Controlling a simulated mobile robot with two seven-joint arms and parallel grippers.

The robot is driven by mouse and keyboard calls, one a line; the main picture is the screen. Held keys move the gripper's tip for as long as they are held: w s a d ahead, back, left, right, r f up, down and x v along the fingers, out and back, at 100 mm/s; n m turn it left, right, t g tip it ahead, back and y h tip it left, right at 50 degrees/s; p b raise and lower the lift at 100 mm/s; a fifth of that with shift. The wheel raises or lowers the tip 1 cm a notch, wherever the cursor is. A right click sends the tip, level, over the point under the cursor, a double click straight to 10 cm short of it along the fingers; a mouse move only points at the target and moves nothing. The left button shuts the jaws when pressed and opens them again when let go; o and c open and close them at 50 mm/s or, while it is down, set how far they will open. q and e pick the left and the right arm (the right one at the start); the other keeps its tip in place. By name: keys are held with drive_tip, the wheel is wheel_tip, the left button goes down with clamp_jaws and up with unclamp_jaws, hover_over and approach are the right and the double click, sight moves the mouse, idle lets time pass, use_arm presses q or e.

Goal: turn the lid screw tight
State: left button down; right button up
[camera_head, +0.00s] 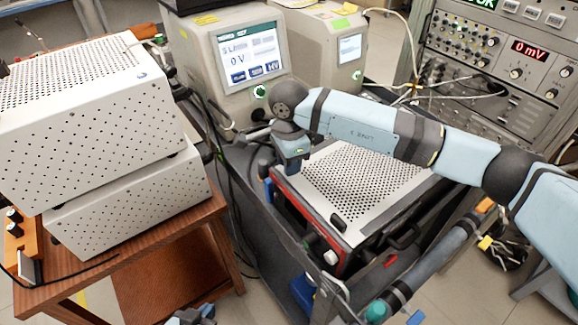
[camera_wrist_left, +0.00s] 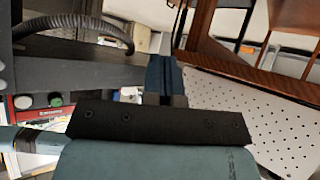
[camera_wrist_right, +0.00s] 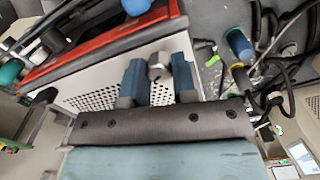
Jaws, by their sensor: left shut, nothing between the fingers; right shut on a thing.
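The lid screw (camera_wrist_right: 158,66) is a small silver metal knob with flat sides. In the right wrist view it sits between the two blue fingers of my right gripper (camera_wrist_right: 158,82), which is shut on it. In the head view my right gripper (camera_head: 291,166) points down at the back left corner of the perforated lid (camera_head: 365,185), and the screw is hidden there. The lid tops a red-framed box; its perforated metal also shows in the right wrist view (camera_wrist_right: 95,100). My left gripper (camera_wrist_left: 160,75) is shut and empty, away from the box; part of it shows at the head view's bottom edge (camera_head: 190,316).
Two white perforated boxes (camera_head: 90,120) stand stacked on a wooden table (camera_head: 180,245) at left. A display unit (camera_head: 235,60) is behind the lid, and an instrument rack (camera_head: 500,60) is at back right. Cables hang between the table and the dark cart.

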drive_tip(key=shift+f+m+b, duration=0.1)
drive_tip(key=shift+m+b, duration=0.3)
drive_tip(key=shift+m, duration=0.5)
drive_tip(key=m+b, duration=0.1)
drive_tip(key=m, duration=0.1)
drive_tip(key=shift+m, duration=0.4)
drive_tip(key=m+b, duration=0.1)
drive_tip(key=m, duration=0.2)
drive_tip(key=shift+m+b, duration=0.3)
drive_tip(key=shift+m, duration=0.1)
drive_tip(key=m, duration=0.2)
drive_tip(key=shift+m+b, duration=0.3)
drive_tip(key=shift+b, duration=0.05)
drive_tip(key=m+b, duration=0.1)
drive_tip(key=m, duration=0.2)
drive_tip(key=shift+m, duration=0.3)
drive_tip(key=m, duration=0.5)
drive_tip(key=shift+b, duration=0.3)
use_arm(q)
drive_tip(key=shift+w+d+f+t, duration=0.1)
drive_tip(key=shift+f+t, duration=0.05)
drive_tip(key=shift+f, duration=0.5)
drive_tip(key=shift+w+d+f+t, duration=0.1)
drive_tip(key=shift+f+t, duration=0.05)
drive_tip(key=shift+f, duration=0.45)
use_arm(e)
drive_tip(key=shift+m, duration=0.9)
use_arm(q)
drive_tip(key=shift+f, duration=0.1)
